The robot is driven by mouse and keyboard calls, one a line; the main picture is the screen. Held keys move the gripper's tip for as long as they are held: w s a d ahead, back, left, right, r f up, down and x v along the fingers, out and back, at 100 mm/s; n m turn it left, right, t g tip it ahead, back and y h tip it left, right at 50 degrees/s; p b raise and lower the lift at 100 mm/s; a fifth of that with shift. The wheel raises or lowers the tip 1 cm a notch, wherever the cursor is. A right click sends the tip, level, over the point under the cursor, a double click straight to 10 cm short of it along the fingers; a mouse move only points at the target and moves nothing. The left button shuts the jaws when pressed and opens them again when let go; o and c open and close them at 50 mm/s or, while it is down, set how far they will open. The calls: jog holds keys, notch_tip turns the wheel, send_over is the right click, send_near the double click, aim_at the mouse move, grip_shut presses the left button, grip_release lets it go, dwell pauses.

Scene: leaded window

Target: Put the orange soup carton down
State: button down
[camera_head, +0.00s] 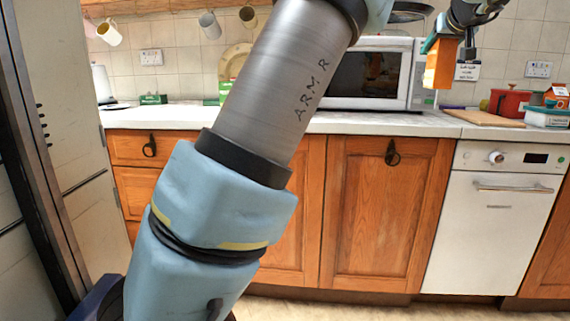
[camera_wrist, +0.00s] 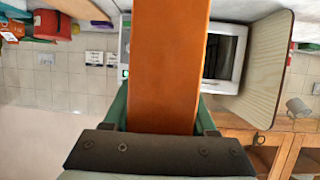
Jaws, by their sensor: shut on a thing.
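The orange soup carton (camera_head: 440,66) is in my gripper (camera_head: 436,46), upright or nearly so, at the upper right of the head view. Its lower end appears above the pale worktop (camera_head: 385,123), apart from it, just right of the white microwave (camera_head: 366,75). In the wrist view the carton (camera_wrist: 168,60) fills the middle, between the two green fingers of my gripper (camera_wrist: 163,115). The fingers are shut on it. The carton hides part of the wall and microwave behind it.
On the worktop to the right are a wooden board (camera_head: 484,118), a red pot (camera_head: 509,102) and a white-and-blue box (camera_head: 546,117). Mugs (camera_head: 210,25) hang at the upper left. Worktop shows bare along the front of the microwave. My arm crosses the middle.

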jog(key=w+f+m+h, duration=0.1)
jog(key=w+f, duration=0.2)
jog(key=f, duration=1.1)
jog(key=w+f+m+h, duration=0.1)
jog(key=w+f, duration=0.2)
jog(key=f, duration=1.1)
jog(key=a+f, duration=0.8)
jog(key=f, duration=0.4)
jog(key=a+f, duration=0.9)
jog(key=f, duration=0.3)
jog(key=s+a+f+n+y, duration=0.1)
jog(key=a+f, duration=0.2)
jog(key=a, duration=0.5)
jog(key=s+a+f+n+y, duration=0.15)
jog(key=a+f, duration=0.25)
jog(key=a, duration=0.4)
jog(key=s+a+r+n+y, duration=0.1)
jog(key=s+a, duration=0.2)
jog(key=a, duration=0.5)
jog(key=s+a+r+n+y, duration=0.1)
jog(key=s+a, duration=0.3)
jog(key=a, duration=0.3)
jog(key=s+r+p, duration=0.2)
jog(key=r+p, duration=0.7)
jog(key=r, duration=0.1)
jog(key=s+r+p, duration=0.3)
jog(key=r+p, duration=0.6)
jog(key=r, duration=0.1)
jog(key=shift+a+r, duration=0.4)
